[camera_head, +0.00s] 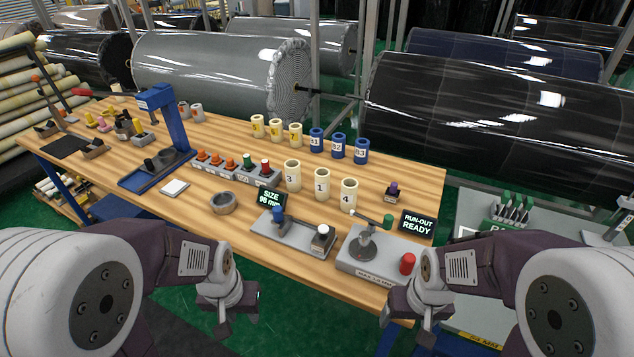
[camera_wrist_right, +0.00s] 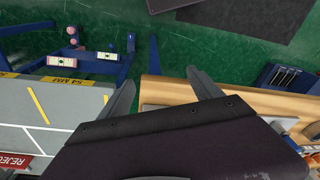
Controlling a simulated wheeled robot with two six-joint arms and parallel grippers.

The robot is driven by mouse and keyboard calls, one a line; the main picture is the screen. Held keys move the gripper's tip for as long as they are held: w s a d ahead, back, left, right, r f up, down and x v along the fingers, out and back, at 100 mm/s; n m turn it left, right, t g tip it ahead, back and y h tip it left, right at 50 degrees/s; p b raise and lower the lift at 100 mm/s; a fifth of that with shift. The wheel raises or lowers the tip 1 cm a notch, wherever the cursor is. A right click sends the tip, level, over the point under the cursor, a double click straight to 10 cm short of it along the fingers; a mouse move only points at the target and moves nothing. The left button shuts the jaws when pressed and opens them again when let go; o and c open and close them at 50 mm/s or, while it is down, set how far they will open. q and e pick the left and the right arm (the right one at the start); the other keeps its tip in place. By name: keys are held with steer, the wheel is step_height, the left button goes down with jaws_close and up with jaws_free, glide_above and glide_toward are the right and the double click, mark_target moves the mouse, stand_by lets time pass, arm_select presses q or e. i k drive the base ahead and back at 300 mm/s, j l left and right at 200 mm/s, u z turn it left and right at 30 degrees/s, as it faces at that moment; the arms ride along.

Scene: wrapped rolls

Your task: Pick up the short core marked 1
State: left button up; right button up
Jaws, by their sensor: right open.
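The short core marked 1 (camera_head: 322,185) is a cream tube standing upright on the wooden bench. It stands between the similar cores marked 3 (camera_head: 292,176) and 4 (camera_head: 348,195). My left gripper (camera_head: 238,312) hangs in front of the bench's front edge, away from the cores; its jaw opening does not show clearly. My right gripper (camera_head: 412,318) is near the bench's front right corner, well short of the cores. In the right wrist view its two fingers (camera_wrist_right: 162,92) are spread with nothing between them.
A size gauge (camera_head: 292,232) and a run-out tester (camera_head: 375,252) with a red knob stand between my grippers and the cores. Yellow cores (camera_head: 276,129) and blue cores (camera_head: 338,146) stand behind. A metal ring (camera_head: 223,203) lies left. A blue press (camera_head: 170,125) stands further left.

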mark_target(322, 174)
steer(key=i+j+u, duration=0.15)
steer(key=i+j, duration=0.2)
steer(key=j, duration=0.2)
steer(key=i+j+u, duration=0.1)
steer(key=i+j, duration=0.25)
steer(key=j, duration=0.2)
